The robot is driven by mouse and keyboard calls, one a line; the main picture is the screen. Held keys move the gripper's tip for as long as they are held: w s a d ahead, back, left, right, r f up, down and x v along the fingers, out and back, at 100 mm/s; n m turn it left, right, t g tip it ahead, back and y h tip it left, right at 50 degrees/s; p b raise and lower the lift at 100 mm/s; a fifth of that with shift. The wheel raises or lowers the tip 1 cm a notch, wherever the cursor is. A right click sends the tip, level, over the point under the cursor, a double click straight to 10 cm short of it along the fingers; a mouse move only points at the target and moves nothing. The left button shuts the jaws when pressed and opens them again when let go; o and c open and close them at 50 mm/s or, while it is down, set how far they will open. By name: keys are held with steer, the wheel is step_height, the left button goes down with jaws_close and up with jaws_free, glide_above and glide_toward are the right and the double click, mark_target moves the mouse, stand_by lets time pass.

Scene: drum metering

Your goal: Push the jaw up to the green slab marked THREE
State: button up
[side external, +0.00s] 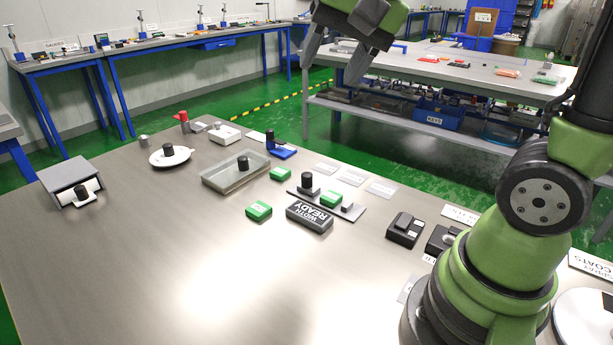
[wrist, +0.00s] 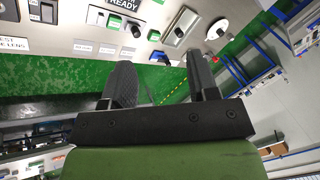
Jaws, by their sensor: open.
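Three small green slabs sit on the steel table in the side external view: one at the front left (side external: 258,210), one behind it (side external: 280,173), and one on the grey gauge plate (side external: 350,214). Their markings are too small to read, so I cannot tell which says THREE. On the plate, a black knob (side external: 306,181) stands left of the slab and a small grey block (side external: 347,207) right of it; the knob appears to belong to the jaw. My gripper (side external: 330,72) is open and empty, high above and behind the table. Its two fingers also show in the wrist view (wrist: 160,65).
A shallow tray (side external: 215,178) with a black knob, a white dish (side external: 171,157) and a grey box (side external: 70,180) stand left. Black devices (side external: 405,230) stand right. The front table is clear.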

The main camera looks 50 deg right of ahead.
steer(key=w+d+f+m+g, duration=0.1)
steer(key=w+d+f+m, duration=0.2)
steer(key=w, duration=0.3)
steer(key=m+g, duration=0.4)
steer(key=m, duration=0.4)
glide_above(306, 174)
steer(key=shift+h, duration=0.4)
step_height(306, 174, down, 18)
steer(key=shift+f, duration=0.2)
step_height(306, 174, down, 9)
